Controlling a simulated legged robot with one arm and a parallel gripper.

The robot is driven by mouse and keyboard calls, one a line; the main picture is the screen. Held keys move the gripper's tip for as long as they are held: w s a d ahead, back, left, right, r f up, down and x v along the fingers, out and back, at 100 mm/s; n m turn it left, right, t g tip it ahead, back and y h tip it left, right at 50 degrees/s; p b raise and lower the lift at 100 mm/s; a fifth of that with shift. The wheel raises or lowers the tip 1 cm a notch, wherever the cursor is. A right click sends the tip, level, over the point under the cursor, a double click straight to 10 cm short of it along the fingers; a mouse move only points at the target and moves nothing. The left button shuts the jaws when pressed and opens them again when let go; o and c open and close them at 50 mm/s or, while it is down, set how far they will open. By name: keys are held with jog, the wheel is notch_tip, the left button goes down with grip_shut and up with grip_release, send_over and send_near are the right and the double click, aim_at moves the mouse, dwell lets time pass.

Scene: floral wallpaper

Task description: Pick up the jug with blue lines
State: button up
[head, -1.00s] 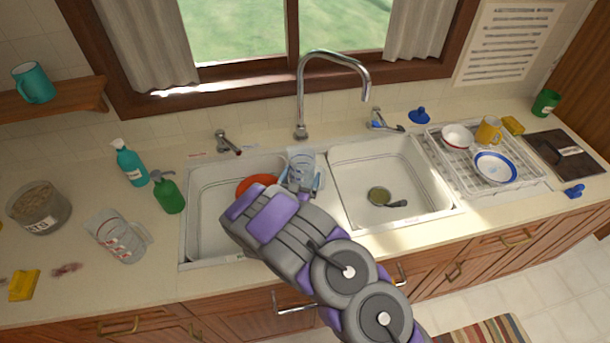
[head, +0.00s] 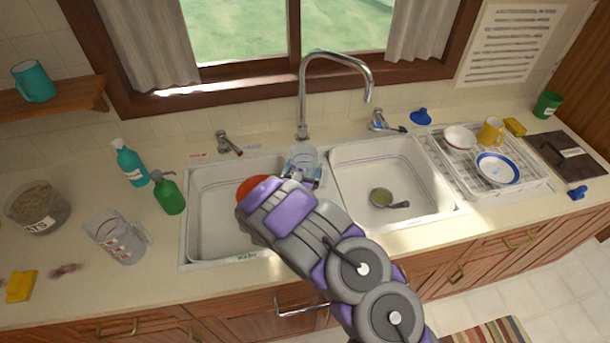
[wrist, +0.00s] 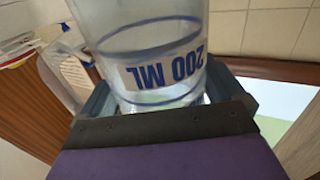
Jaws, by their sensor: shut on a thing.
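The clear jug with blue lines (wrist: 150,45) fills the upper middle of the wrist view, with "200 ML" in blue on it. My gripper (wrist: 160,100) is shut on the jug, with a finger on each side of it. In the head view the jug (head: 304,158) shows beyond my gripper (head: 302,172), over the divider between the two sinks; my arm hides part of it.
A red object (head: 256,187) in the left sink is partly hidden by my arm. The faucet (head: 304,100) rises behind the jug. A ladle (head: 385,199) lies in the right sink. A dish rack (head: 535,190) with bowls and a yellow mug is at the right. Green bottles stand left of the sink.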

jog(key=shift+a, duration=0.1)
jog(key=shift+c, duration=0.8)
jog(key=shift+r, duration=0.1)
